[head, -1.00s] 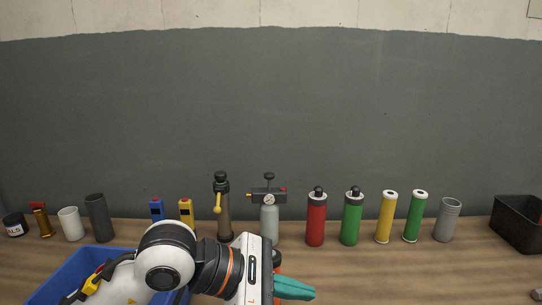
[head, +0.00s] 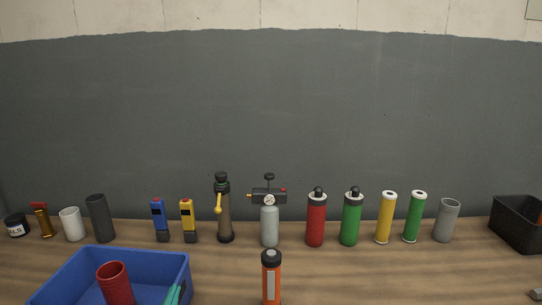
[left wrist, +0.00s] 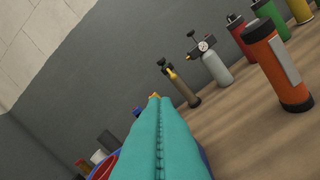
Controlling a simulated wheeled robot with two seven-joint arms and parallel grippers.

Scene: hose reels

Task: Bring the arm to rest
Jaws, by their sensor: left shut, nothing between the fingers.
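My left gripper (left wrist: 160,101) has teal fingers, pressed together along a seam, with nothing between them. In the left wrist view they point up from the bottom middle toward the row of things at the wall. In the head view only the teal fingers of my left gripper (head: 173,295) show at the bottom edge, over the right side of the blue bin (head: 62,268). The rest of the left arm is out of the head view. My right gripper is in neither view.
The bin holds a red cup (head: 116,284). An orange cylinder (head: 271,278) stands upright right of it. A grey gas bottle (head: 269,225), a red bottle (head: 316,222) and other items line the wall. A black bin (head: 515,225) stands far right. The right front table is mostly clear.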

